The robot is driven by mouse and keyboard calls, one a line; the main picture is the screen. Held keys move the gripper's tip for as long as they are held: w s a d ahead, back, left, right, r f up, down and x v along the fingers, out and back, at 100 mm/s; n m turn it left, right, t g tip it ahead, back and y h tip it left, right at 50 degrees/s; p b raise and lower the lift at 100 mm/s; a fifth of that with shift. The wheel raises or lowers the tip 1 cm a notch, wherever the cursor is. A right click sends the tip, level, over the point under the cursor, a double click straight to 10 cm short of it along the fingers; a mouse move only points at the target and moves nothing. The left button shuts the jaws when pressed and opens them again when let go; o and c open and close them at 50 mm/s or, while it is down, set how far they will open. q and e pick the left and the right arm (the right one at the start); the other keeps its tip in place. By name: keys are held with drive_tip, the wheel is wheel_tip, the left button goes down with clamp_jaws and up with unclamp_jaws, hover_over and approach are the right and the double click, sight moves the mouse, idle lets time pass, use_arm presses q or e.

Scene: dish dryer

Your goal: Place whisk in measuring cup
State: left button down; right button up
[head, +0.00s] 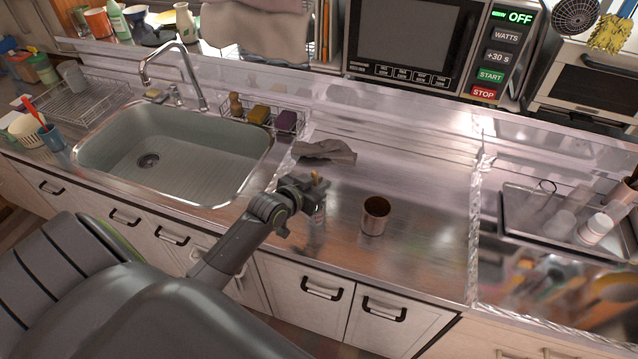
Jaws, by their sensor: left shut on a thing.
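A brownish metal cup (376,216), which I take for the measuring cup, stands upright on the steel counter. My left gripper (312,192) is just left of the cup and above the counter, apart from the cup. It is shut on a thin thing that I take for the whisk (318,214). Its lower part hangs below the jaws, and a small yellowish tip shows above them. The jaws hide its middle, and it is too small to see its wires clearly. My right gripper is not in view.
A crumpled grey cloth (326,151) lies behind the gripper. The sink (175,155) is at left, with a wire rack of sponges (262,117) beside it. A tray of glassware (513,222) stands at right. The counter right of the cup is clear.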

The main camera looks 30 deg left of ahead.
use_arm(q)
drive_tip(key=shift+f, duration=0.2)
drive_tip(key=c, duration=1.3)
unclamp_jaws()
drive_tip(key=shift+c, duration=0.2)
drive_tip(key=shift+s, duration=0.1)
drive_tip(key=shift+s, duration=0.4)
drive_tip(key=s+p, duration=0.2)
drive_tip(key=s, duration=0.6)
drive_tip(key=shift+s+a, duration=0.15)
drive_tip(key=shift+a, duration=0.2)
